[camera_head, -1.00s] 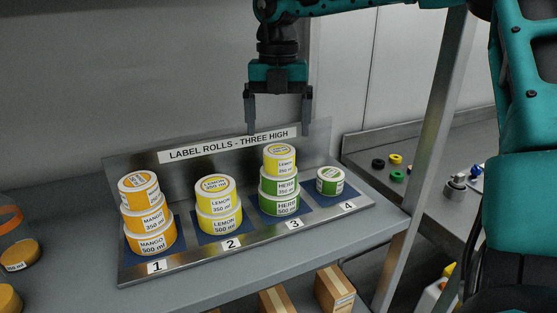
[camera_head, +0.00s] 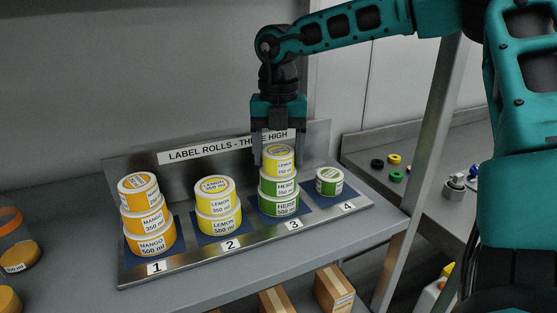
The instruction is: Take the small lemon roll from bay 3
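The small yellow lemon roll (camera_head: 279,161) is on top of the stack in bay 3, above two green herb rolls (camera_head: 279,188). My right gripper (camera_head: 279,155) hangs pointing down over this stack, with one finger on the left of the lemon roll and one on the right. The fingers stand wider than the roll, and I see no clear contact. Whether they are level with the roll or slightly behind it is hard to tell. My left gripper is not in view.
The metal rack (camera_head: 190,262) also holds an orange mango stack (camera_head: 150,220) in bay 1, two lemon rolls (camera_head: 217,207) in bay 2 and one small green-sided roll (camera_head: 330,182) in bay 4. A label sign (camera_head: 205,150) stands behind. A metal post (camera_head: 425,150) is on the right.

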